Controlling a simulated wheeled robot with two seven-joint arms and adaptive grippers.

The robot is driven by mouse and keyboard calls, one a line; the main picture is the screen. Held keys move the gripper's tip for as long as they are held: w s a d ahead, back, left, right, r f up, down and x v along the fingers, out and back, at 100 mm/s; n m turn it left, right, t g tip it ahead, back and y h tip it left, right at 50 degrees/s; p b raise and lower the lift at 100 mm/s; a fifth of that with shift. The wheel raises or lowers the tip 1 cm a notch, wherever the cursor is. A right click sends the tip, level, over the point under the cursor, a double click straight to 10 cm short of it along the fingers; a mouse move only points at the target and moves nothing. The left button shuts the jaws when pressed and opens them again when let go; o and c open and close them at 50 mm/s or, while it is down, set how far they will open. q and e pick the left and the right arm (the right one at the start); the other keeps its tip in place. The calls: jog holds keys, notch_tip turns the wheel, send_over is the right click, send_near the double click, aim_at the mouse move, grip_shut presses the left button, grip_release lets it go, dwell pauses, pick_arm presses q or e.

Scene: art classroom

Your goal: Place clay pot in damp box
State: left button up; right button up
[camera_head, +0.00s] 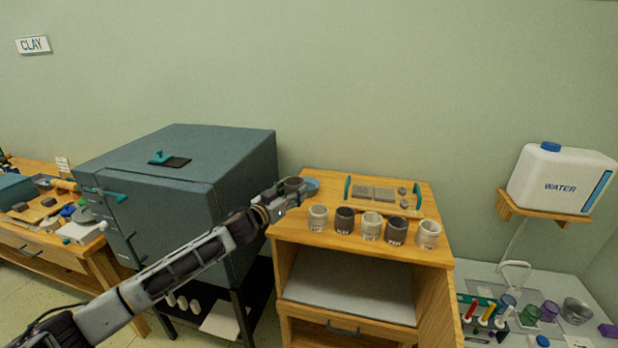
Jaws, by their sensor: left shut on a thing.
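My left arm reaches from the lower left across the front of the large grey-blue box. Its gripper (280,193) is shut on a small dark grey pot (294,184) at the left edge of the wooden cabinet top (330,185). The pot is small in the picture and partly hidden by the fingers. A blue round thing (312,184) shows just right of it. No box is labelled legibly as the damp box. The large grey-blue box (225,165) has teal handles and looks closed. The wooden cabinet has an open compartment with a grey bottom (345,297). My right gripper is not in view.
A row of several light and dark cups (371,226) lines the cabinet's front edge. Behind them is a tray with teal handles and grey slabs (373,193). A water container (562,180) sits on a wall shelf. A cluttered bench (35,235) stands left.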

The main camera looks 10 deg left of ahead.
pick_arm(q)
jog(key=shift+r, duration=0.15)
jog(key=shift+s+d+r+y, duration=0.3)
jog(key=shift+s+d+r, duration=0.8)
jog(key=shift+r, duration=2.5)
jog(key=shift+s+d+r+y, duration=0.3)
jog(key=shift+s+d+r, duration=0.75)
jog(key=shift+r, duration=2.55)
jog(key=s+a+f+n+y, duration=0.1)
jog(key=s+f, duration=0.4)
jog(key=f, duration=0.5)
jog(key=s+a+f+n+t+y, duration=0.1)
jog(key=s+f, duration=0.3)
jog(key=f, duration=0.6)
jog(key=s+a+f+n+y, duration=0.2)
jog(key=s+f, duration=0.3)
jog(key=f, duration=0.4)
jog(key=shift+s+a+f+y, duration=0.35)
jog(key=shift+a+f+y, duration=0.1)
jog(key=shift+y, duration=0.35)
